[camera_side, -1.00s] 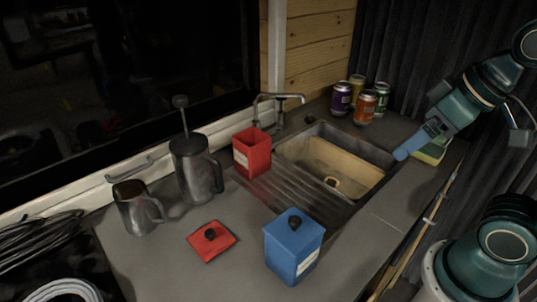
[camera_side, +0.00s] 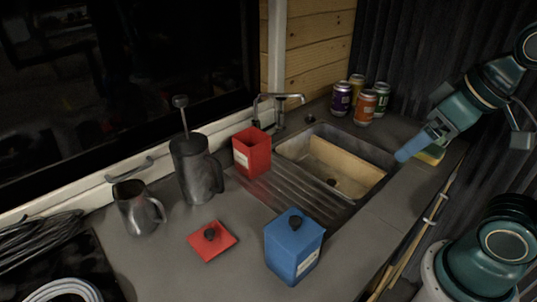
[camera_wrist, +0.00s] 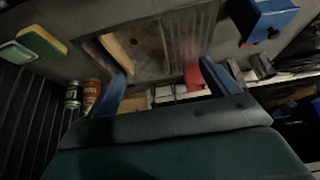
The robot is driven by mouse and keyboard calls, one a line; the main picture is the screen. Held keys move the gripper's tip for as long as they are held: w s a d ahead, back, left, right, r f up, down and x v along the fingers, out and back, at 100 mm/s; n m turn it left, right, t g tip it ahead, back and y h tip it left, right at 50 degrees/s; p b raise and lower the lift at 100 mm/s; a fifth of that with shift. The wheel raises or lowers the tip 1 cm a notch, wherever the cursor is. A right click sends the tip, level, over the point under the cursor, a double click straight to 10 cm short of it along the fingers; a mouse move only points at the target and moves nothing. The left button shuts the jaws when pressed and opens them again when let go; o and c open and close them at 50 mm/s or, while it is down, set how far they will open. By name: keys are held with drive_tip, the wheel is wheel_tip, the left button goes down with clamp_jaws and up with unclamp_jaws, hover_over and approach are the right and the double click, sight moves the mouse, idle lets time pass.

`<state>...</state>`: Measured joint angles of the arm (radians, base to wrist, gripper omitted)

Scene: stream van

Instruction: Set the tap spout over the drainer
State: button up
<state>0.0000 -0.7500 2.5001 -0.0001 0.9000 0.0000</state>
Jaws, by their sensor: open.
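The metal tap (camera_side: 280,113) stands behind the sink by the window. One thick arm reaches right from its top and a thin tube bends down to the left; I cannot tell for sure which is the spout. The ridged drainer (camera_side: 283,192) lies left of the basin (camera_side: 378,150), and its ridges also show in the wrist view (camera_wrist: 188,25). My gripper (camera_side: 402,156) is open and empty near the basin's right end, apart from the tap. Its two blue fingers are spread in the wrist view (camera_wrist: 163,68). The tap is not clear there.
A red open canister (camera_side: 252,154) stands by the tap, at the drainer's back edge. A blue canister (camera_side: 293,250) stands in front. A French press (camera_side: 194,170), jug (camera_side: 137,210) and red lid (camera_side: 211,241) are left. Several cans (camera_side: 366,107) and a sponge (camera_side: 431,154) are right.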

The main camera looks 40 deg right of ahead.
idle(0.4)
